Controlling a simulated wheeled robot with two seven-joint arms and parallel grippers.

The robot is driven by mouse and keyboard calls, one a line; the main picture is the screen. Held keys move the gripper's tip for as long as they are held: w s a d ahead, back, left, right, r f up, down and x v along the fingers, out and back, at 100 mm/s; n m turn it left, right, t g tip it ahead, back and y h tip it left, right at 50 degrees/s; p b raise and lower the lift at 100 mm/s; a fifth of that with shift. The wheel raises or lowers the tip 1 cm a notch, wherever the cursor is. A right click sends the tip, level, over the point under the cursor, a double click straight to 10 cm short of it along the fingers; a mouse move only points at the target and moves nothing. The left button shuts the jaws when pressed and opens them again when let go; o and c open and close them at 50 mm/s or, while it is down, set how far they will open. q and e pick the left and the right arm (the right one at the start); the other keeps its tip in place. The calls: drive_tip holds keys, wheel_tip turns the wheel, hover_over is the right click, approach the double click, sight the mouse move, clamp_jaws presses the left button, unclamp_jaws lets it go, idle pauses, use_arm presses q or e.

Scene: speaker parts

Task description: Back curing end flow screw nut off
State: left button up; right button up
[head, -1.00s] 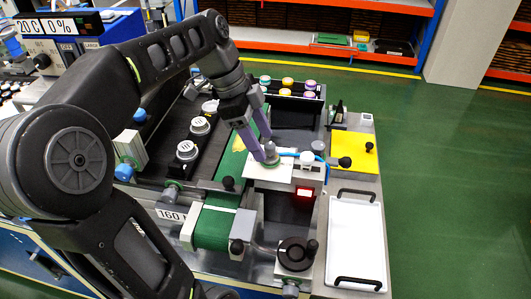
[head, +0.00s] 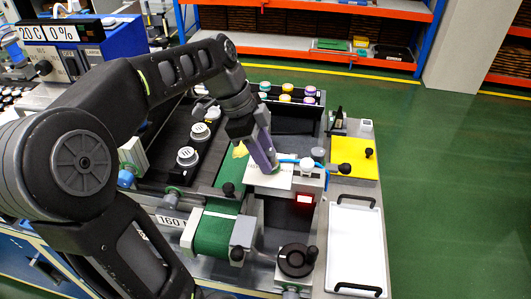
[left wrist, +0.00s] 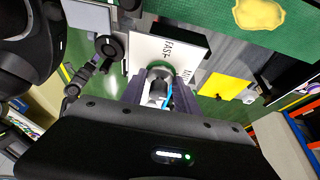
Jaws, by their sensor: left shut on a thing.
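My left gripper (head: 268,166) reaches down over a white plate (head: 256,181) at the end of the green belt. In the left wrist view my left gripper (left wrist: 160,98) has its purple fingers closed around a small grey round part, which stands by a green ring (left wrist: 159,68) on the white plate (left wrist: 146,50). The fingers hide most of this part, so I cannot tell whether it is the screw nut. My right gripper is not in view.
A black handwheel (head: 297,260) stands in front. A yellow plate (head: 353,154) and a white tray (head: 356,245) with black handles lie to the right. Speaker parts (head: 188,157) sit on the dark conveyor. Coloured pieces (head: 286,90) stand in a rack behind.

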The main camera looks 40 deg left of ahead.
use_arm(q)
clamp_jaws()
drive_tip(key=n+t+b, duration=0.1)
drive_tip(key=n+b, duration=0.2)
drive_tip(key=shift+s+f+y, duration=0.1)
drive_tip(key=shift+f+y, duration=0.05)
drive_tip(key=shift+y, duration=0.15)
drive_tip(key=n+b, duration=0.1)
drive_tip(key=n+y+b, duration=0.1)
drive_tip(key=n, duration=0.1)
drive_tip(key=n+t, duration=0.1)
drive_tip(key=shift+s+d+n+b, duration=0.15)
drive_tip(key=shift+d+n+b, duration=0.1)
drive_tip(key=shift+n+b, duration=0.15)
drive_tip(key=n+y, duration=0.1)
drive_tip(key=n+b, duration=0.1)
drive_tip(key=n, duration=0.1)
drive_tip(key=n+y+b, duration=0.1)
drive_tip(key=n, duration=0.1)
drive_tip(key=shift+d+y, duration=0.25)
drive_tip(key=shift+y, duration=0.05)
drive_tip(key=n+y, duration=0.1)
drive_tip(key=n, duration=0.2)
drive_tip(key=n+y+b, duration=0.1)
drive_tip(key=n, duration=0.1)
drive_tip(key=shift+d+n, duration=0.2)
drive_tip(key=shift+n, duration=0.2)
drive_tip(key=shift+g, duration=0.3)
